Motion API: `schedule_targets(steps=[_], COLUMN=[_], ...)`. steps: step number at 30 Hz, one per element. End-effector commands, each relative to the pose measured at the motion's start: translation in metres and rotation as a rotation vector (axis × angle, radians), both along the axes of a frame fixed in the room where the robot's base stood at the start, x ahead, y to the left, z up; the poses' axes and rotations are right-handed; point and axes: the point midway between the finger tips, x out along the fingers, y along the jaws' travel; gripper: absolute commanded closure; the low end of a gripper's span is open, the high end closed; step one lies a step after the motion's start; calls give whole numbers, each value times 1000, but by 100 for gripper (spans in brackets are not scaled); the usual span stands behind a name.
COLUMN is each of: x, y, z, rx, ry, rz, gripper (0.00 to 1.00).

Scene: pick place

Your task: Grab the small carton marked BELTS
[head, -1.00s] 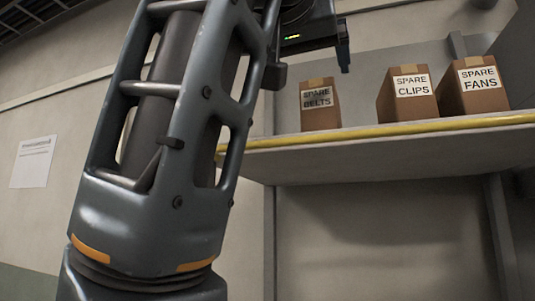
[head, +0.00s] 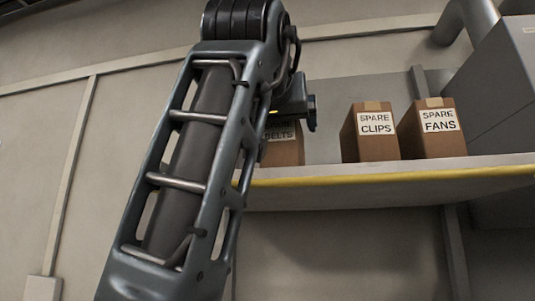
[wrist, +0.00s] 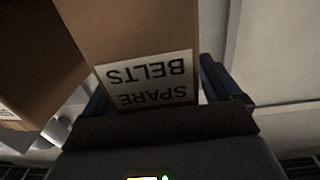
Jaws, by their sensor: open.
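The brown carton marked SPARE BELTS (head: 284,153) stands upright on the shelf, at the left of the row. My arm and gripper cover its left and upper parts in the head view. In the wrist view the carton (wrist: 150,28) fills the upper middle, with its white label upside down. My gripper (wrist: 152,84) is open, with one dark finger at each side of the labelled face. I cannot tell how far the fingers reach along the carton's sides. In the head view only part of the gripper (head: 309,113) shows, in front of the carton.
The shelf (head: 400,174) has a yellow front edge. Cartons marked SPARE CLIPS (head: 378,148) and SPARE FANS (head: 436,142) stand to the right, with a gap between BELTS and CLIPS. A grey cabinet-like block (head: 505,75) is at the far right.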

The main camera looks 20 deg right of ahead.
Motion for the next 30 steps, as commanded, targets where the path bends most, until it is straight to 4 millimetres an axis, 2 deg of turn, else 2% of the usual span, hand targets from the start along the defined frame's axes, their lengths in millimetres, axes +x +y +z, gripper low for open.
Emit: schedule_targets(steps=[3,23,30], x=[0,-1,-1], y=[0,0,0], z=[0,0,1], rx=[0,0,-1], ry=[0,0,-1], rz=[0,0,0], gripper=[9,72,73])
